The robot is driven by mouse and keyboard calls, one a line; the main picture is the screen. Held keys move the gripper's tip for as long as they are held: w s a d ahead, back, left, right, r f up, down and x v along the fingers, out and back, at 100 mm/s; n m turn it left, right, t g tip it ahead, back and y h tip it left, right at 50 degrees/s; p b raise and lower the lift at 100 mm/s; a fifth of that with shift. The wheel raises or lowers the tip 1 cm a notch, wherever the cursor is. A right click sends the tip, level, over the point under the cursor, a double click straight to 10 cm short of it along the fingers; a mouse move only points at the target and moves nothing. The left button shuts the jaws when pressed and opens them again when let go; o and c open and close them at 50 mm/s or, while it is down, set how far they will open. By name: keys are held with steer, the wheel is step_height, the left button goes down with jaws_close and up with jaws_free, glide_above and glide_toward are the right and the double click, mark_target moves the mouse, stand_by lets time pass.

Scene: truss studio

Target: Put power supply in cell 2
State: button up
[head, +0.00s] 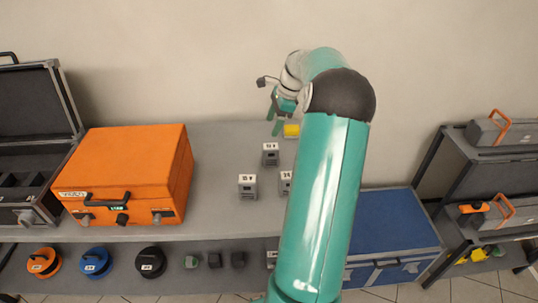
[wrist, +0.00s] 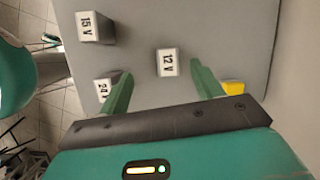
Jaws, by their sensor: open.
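Several small grey power-supply-like blocks with white labels stand on the grey shelf top (head: 225,143). The 12 V block (head: 270,157) is the farthest back; the 15 V block (head: 248,190) is nearer and left. The 24 V block (head: 285,187) is partly behind my arm. In the wrist view, the 12 V block (wrist: 167,63) shows between my finger lines, the 15 V block (wrist: 92,27) at upper left, and the 24 V block (wrist: 102,90) partly behind the left finger. My gripper (wrist: 161,67) is open and empty above the shelf top. I cannot identify cell 2.
A yellow block (head: 291,131) sits just behind the 12 V block. An orange case (head: 150,160) and an open black case (head: 30,100) stand left. Reels, including a blue one (head: 95,262), sit below. A blue case (head: 395,230) and a rack (head: 470,180) stand right.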

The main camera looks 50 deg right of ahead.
mark_target(272, 146)
steer(key=shift+m, duration=0.8)
steer(key=d+x, duration=0.1)
steer(key=x, duration=0.3)
steer(key=s+d+x, duration=0.1)
steer(key=x, duration=0.4)
steer(key=d+f+x, duration=0.1)
steer(key=x, duration=0.4)
steer(key=shift+s+f, duration=0.15)
steer(key=shift+s, duration=0.1)
steer(key=c, duration=1.4)
